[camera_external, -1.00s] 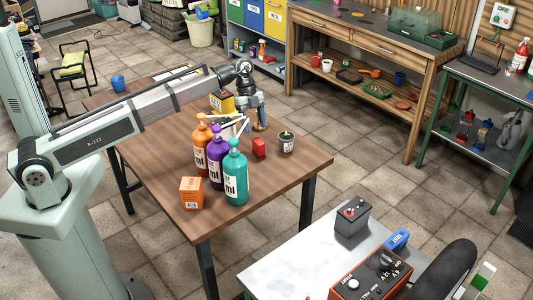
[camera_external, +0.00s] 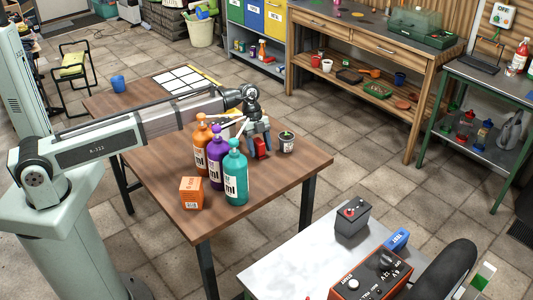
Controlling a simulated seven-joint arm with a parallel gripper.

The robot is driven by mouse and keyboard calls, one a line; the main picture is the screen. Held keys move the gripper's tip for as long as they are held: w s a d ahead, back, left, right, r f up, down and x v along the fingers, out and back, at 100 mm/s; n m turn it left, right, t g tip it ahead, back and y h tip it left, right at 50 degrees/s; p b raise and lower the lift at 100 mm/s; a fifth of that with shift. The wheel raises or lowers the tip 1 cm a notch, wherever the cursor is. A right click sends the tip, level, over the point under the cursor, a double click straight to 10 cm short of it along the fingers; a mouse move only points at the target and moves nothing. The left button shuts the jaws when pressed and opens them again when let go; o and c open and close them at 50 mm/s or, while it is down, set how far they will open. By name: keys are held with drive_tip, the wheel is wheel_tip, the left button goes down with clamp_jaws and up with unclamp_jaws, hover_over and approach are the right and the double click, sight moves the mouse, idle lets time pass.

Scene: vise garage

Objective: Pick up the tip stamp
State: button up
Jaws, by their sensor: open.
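A small red block (camera_external: 260,150), which may be the tip stamp, stands on the wooden table (camera_external: 300,170). I cannot read any marking on it. My gripper (camera_external: 260,155) points down at the red block, with its fingers open and low beside it. The fingers partly cover the block, and I cannot tell whether they touch it.
A small dark can (camera_external: 287,143) stands just right of my gripper. Orange (camera_external: 201,150), purple (camera_external: 216,172) and teal (camera_external: 235,178) pump bottles stand close on the left. An orange box (camera_external: 191,192) is near the front. A white grid sheet (camera_external: 182,80) lies at the back.

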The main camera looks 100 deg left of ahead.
drive_tip(key=c, duration=1)
drive_tip(key=shift+c, duration=0.2)
